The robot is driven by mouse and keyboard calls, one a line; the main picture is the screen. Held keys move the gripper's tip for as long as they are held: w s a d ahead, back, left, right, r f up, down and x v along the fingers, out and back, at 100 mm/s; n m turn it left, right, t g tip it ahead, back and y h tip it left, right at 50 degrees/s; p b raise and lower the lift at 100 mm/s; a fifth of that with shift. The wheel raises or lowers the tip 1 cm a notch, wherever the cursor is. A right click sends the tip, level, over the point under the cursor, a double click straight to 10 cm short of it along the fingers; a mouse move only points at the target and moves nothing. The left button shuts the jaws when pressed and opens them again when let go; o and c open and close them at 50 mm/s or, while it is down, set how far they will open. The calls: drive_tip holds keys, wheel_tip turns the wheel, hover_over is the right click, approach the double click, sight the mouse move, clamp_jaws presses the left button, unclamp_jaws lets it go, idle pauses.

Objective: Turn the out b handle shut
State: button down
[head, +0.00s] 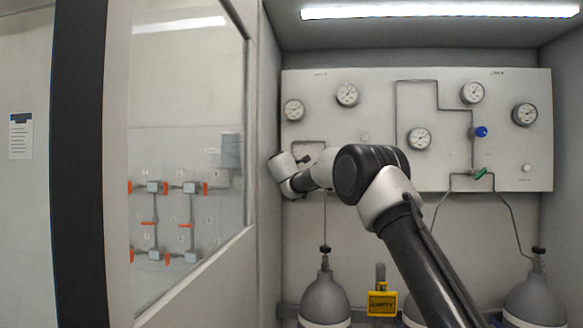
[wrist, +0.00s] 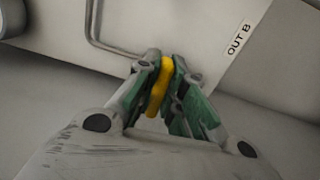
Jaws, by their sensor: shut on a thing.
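A yellow handle (wrist: 160,87) is between the green-padded fingers of my gripper (wrist: 163,80) in the wrist view. The fingers are closed on it from both sides. A label reading OUT B (wrist: 239,39) is on the pale panel (wrist: 200,25) to the right of the handle. The handle's valve body is mostly hidden behind the fingers. In the head view my arm reaches to the left end of the gauge panel (head: 400,170). The yellow handle and the fingertips cannot be made out there.
The panel carries several gauges, a blue knob (head: 481,132) and a green handle (head: 480,174). A side wall and window frame (head: 195,278) stand close on the left.

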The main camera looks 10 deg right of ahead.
drive_tip(key=shift+f+m, duration=0.15)
drive_tip(key=shift+m, duration=0.25)
drive_tip(key=c, duration=1.5)
unclamp_jaws()
drive_tip(key=shift+s, duration=0.1)
drive_tip(key=shift+s+a, duration=0.1)
drive_tip(key=shift+s, duration=0.2)
drive_tip(key=v, duration=1.1)
